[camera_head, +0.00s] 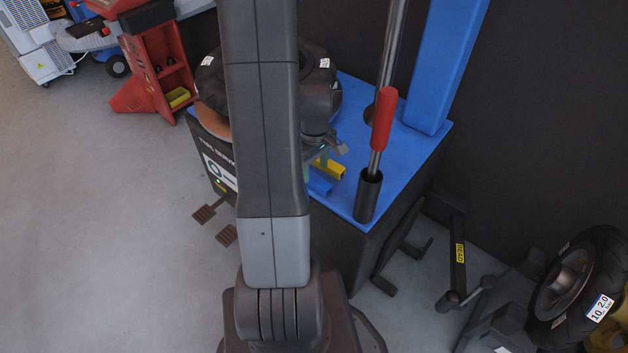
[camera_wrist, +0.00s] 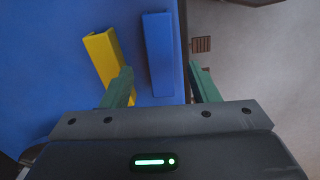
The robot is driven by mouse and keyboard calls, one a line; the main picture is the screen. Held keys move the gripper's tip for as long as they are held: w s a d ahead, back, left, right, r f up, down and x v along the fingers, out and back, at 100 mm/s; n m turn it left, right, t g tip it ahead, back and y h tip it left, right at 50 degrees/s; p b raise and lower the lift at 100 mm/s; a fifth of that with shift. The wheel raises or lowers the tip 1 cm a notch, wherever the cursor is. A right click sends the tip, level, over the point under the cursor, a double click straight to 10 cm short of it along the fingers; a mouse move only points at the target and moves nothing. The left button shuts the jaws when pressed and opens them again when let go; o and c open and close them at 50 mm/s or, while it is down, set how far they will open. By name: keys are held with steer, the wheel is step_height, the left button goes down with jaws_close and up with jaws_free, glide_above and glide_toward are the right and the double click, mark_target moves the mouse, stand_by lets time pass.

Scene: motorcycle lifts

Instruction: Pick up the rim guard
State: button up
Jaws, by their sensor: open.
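Two small channel-shaped pieces, one blue and one yellow, lie on the blue machine top; either could be the rim guard. In the wrist view the blue piece (camera_wrist: 158,55) stands between my gripper's (camera_wrist: 161,70) two green fingers, lengthwise along them. The yellow piece (camera_wrist: 101,57) lies tilted just outside the left finger, which covers part of its lower end. The fingers are apart, and no grip on either piece shows. In the head view the yellow piece (camera_head: 329,169) and the blue piece (camera_head: 319,185) show beside my arm, which hides most of my gripper.
A red-handled lever (camera_head: 384,120) stands in a black cup (camera_head: 367,196) right of the pieces. A blue post (camera_head: 445,65) rises behind. A tyre (camera_head: 320,65) is partly hidden behind my arm. Pedals (camera_head: 207,211) lie on the floor, which is open at left.

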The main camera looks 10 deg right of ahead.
mark_target(315, 177)
step_height(315, 177, down, 4)
steer(key=shift+r, duration=0.2)
steer(key=c, duration=1)
steer(key=shift+c, duration=0.2)
